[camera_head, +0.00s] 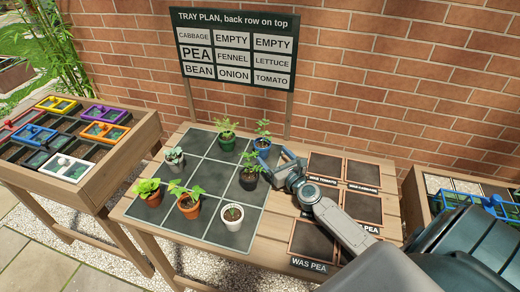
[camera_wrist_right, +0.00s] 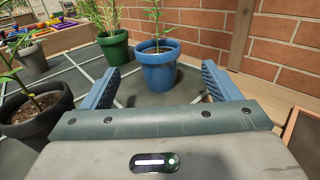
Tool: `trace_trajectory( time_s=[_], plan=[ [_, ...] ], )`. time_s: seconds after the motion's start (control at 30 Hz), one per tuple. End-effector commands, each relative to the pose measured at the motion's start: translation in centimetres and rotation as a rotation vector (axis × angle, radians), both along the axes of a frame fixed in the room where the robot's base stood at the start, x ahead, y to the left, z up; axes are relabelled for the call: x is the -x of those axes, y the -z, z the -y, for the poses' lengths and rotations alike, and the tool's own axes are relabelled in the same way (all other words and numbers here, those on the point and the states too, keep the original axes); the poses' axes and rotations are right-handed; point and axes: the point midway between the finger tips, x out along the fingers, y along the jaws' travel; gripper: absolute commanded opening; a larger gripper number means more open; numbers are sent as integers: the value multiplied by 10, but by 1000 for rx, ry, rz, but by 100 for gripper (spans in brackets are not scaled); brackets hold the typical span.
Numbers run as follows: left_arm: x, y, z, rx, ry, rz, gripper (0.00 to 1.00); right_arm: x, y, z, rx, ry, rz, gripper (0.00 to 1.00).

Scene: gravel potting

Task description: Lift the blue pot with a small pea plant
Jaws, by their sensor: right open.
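The blue pot (camera_head: 262,143) stands upright at the back right of the dark grid tray (camera_head: 209,233), with a small leafy plant in it. In the right wrist view the blue pot (camera_wrist_right: 157,72) is straight ahead, centred between the fingers, with a gap on either side. My right gripper (camera_head: 276,158) is open and empty, just in front of the blue pot; neither finger visibly touches it. It also shows in the right wrist view (camera_wrist_right: 160,84). My left gripper is not in view.
A black pot (camera_head: 248,180) stands close to my right gripper, and a green pot (camera_head: 227,142) is left of the blue pot. Several other pots stand on the tray. Dark labelled squares (camera_head: 363,207) lie at right. A sign (camera_head: 236,48) and brick wall (camera_head: 390,80) are behind.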

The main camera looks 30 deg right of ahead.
Motion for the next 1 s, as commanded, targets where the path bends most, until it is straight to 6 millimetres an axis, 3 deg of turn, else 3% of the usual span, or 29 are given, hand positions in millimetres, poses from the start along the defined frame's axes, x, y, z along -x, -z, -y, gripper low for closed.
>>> trace_trajectory(
  time_s=[0.2, 0.47, 0.7, 1.0],
  plan=[
    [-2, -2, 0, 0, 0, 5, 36, -34, -2, 1, 0, 1, 2, 83],
    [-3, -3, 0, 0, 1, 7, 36, -52, -3, 1, 0, -1, 1, 83],
    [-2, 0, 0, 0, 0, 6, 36, -86, -5, 1, 0, -1, 2, 83],
    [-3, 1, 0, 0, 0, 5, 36, -97, -5, 1, 1, -1, 0, 83]
  ],
)
